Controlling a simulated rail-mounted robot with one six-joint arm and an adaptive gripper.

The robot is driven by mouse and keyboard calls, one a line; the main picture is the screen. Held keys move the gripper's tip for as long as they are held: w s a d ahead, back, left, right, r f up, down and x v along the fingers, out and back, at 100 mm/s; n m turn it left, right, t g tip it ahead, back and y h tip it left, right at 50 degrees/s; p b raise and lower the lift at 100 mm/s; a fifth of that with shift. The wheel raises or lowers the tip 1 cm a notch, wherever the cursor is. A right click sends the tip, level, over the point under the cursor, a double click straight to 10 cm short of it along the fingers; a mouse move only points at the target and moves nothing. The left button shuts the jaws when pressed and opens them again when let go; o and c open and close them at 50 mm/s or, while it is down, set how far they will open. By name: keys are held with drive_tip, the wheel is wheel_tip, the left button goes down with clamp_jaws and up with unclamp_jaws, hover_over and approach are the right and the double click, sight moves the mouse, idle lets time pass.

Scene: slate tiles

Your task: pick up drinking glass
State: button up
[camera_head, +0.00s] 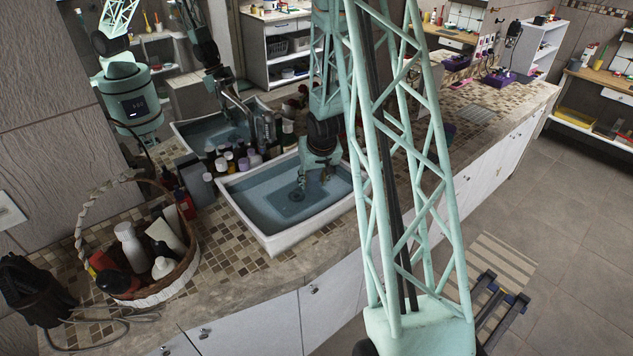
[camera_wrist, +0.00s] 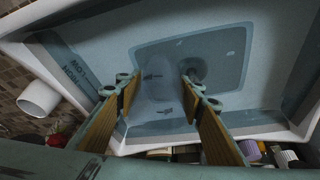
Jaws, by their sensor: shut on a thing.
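The drinking glass (camera_wrist: 158,86) is a faint, clear shape between my fingertips in the wrist view; its edges are hard to make out against the blue-grey basin. My gripper (camera_wrist: 161,92) is closed on it, with one finger on each side. In the head view my gripper (camera_head: 315,177) points down over the sink (camera_head: 262,237), inside its rim. The glass cannot be made out clearly in that view. How high it is above the basin bottom is hard to tell.
Several small bottles (camera_head: 243,163) stand along the sink's back left edge. A wicker basket (camera_head: 150,290) with bottles is on the mosaic counter at the left. A white cylinder (camera_wrist: 38,99) lies outside the sink rim. A mirror behind repeats the sink.

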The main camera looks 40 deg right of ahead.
drive_tip(key=a+b, duration=0.1)
drive_tip(key=a, duration=0.4)
drive_tip(key=a+b, duration=0.1)
drive_tip(key=a, duration=0.4)
drive_tip(key=a+b, duration=0.1)
drive_tip(key=a, duration=0.5)
drive_tip(key=shift+w, duration=0.4)
drive_tip(key=shift+w+a+b, duration=0.1)
drive_tip(key=shift+w+b, duration=0.1)
drive_tip(key=shift+b, duration=0.1)
